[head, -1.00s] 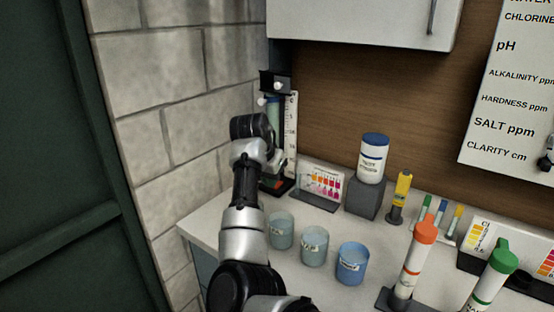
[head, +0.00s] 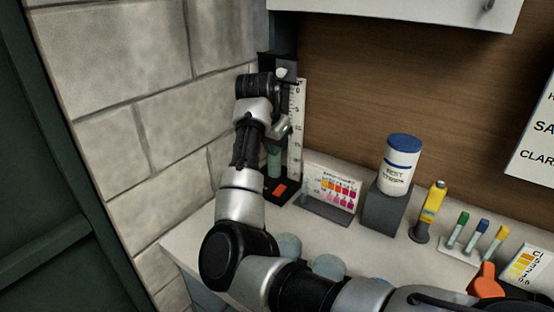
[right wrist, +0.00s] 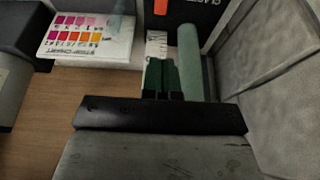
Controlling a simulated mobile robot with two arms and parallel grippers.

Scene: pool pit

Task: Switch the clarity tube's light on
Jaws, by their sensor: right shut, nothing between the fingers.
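The clarity tube (head: 274,162) is a slim greenish cylinder standing upright in the back-left corner, beside a white numbered scale (head: 297,130). Its black base (head: 290,183) carries an orange-red switch (head: 280,190), also visible at the top of the right wrist view (right wrist: 160,7). My right gripper (head: 283,128) is at mid-height by the tube, above the switch, and partly covers the tube. In the right wrist view its fingers (right wrist: 161,65) are shut and empty, with the tube (right wrist: 190,62) just beside them; I cannot tell whether they touch. My left gripper is not in view.
A colour chart stand (head: 332,190) is right of the tube, then a test strips jar (head: 398,165) on a grey block (head: 381,208) and a yellow tester (head: 432,205). Cups on the counter are mostly hidden behind my arm. A block wall (head: 120,60) closes the left side.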

